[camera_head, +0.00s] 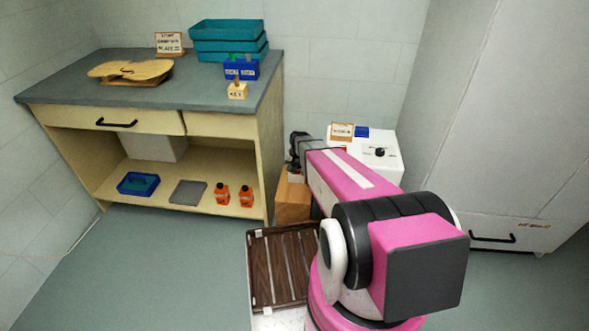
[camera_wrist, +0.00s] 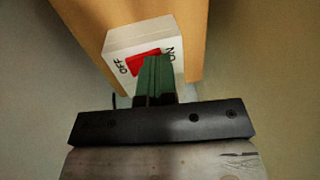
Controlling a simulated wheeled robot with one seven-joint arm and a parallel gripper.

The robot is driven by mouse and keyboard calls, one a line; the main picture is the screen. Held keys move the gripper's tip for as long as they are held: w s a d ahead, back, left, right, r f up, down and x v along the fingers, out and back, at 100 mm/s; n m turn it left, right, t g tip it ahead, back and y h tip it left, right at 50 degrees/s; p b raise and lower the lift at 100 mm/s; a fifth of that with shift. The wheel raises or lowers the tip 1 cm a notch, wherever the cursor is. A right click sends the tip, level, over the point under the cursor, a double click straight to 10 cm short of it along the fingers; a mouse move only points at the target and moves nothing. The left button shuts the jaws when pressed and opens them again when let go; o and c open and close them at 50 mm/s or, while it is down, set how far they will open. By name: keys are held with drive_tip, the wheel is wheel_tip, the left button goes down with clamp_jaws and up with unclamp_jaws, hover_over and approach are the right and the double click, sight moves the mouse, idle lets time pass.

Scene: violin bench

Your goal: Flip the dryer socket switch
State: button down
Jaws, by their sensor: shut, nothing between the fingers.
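The dryer socket switch is a white box (camera_wrist: 119,42) with a red rocker (camera_wrist: 138,63), seen in the wrist view on a wooden post or panel edge. The word OFF is printed to the left of the rocker and ON to its right. My gripper (camera_wrist: 155,62) is shut and empty. Its green fingertips are in front of the box, over the right part of the rocker, and hide that part. I cannot tell whether they touch it. In the head view my arm hides the switch and most of the gripper.
A wooden bench (camera_head: 270,90) stands at the left with a violin plate (camera_head: 130,69) and teal trays (camera_head: 228,40) on top. A white box with a knob (camera_head: 379,152) stands behind my arm. A slatted brown tray (camera_head: 262,268) is beside my base. Grey floor is free at the front left.

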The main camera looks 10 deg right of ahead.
drive_tip(key=shift+d, duration=0.15)
drive_tip(key=shift+s+d+r, duration=0.2)
drive_tip(key=shift+s+d, duration=0.05)
drive_tip(key=shift+d, duration=0.35)
wheel_tip(320, 180, up, 14)
drive_tip(key=a, duration=0.1)
drive_tip(key=shift+w+a, duration=0.3)
drive_tip(key=shift+a, duration=0.05)
idle(0.4)
